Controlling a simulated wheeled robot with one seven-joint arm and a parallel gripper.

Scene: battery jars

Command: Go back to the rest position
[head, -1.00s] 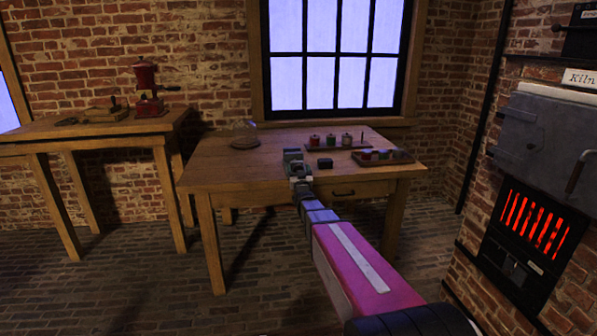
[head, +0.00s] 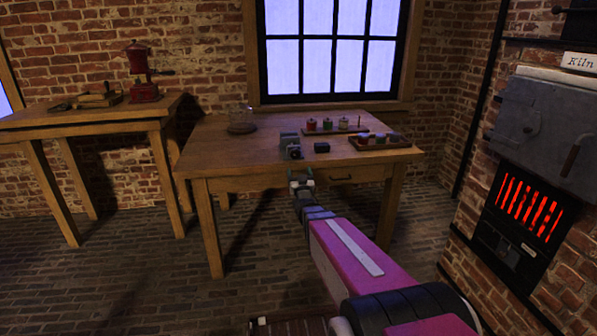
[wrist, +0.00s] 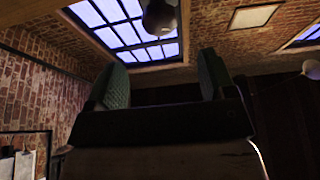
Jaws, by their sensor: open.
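My gripper (head: 301,181) is in front of the wooden table's (head: 220,150) near edge in the head view, at the end of my pink arm. Its jaws are apart with nothing between them. In the wrist view the two greenish fingers of my gripper (wrist: 163,85) stand wide apart, with the window and brick wall beyond. A small grey device (head: 290,146) stands on the table just beyond the gripper, apart from it as far as I can tell.
On the table are a small black box (head: 321,147), a board with several jars (head: 327,124), a tray (head: 404,145) and a glass dome (head: 242,119). A kiln (head: 535,185) glows at right. A side table (head: 50,122) holds a red grinder (head: 143,72). Brick floor lies open at left.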

